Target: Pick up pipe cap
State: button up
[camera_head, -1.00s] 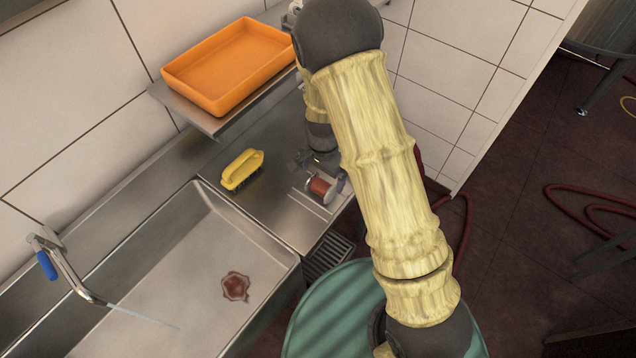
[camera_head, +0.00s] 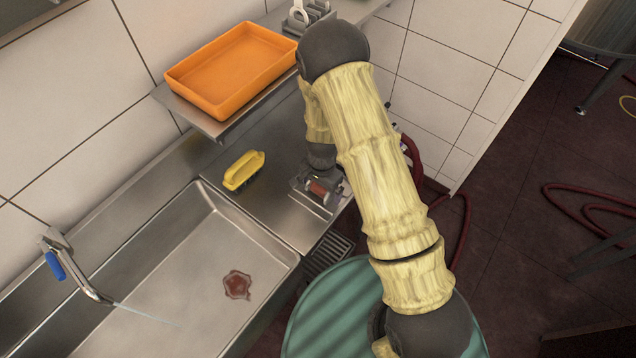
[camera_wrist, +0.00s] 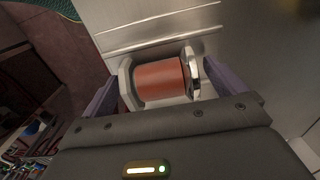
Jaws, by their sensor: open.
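The pipe cap (camera_wrist: 160,82) appears to be the copper-red cylinder with pale metal ends, lying on its side on the steel counter. It also shows small and partly covered in the head view (camera_head: 318,189). My gripper (camera_wrist: 166,88) is open, with one purple-grey finger on each side of the cylinder in the wrist view. I cannot tell whether either finger touches it. In the head view my gripper (camera_head: 320,183) is down at the counter, right over the cylinder.
A yellow brush (camera_head: 244,170) lies on the counter (camera_head: 275,205) to the left. An orange tray (camera_head: 232,72) sits on a shelf above. A green round drum (camera_head: 335,310) stands in front. Red hoses lie right.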

jog(key=shift+f, duration=0.5)
jog(key=c, duration=1.2)
jog(key=shift+r, duration=0.15)
notch_tip(320, 180, up, 10)
jog(key=shift+f+b, duration=0.1)
jog(key=shift+b, duration=0.85)
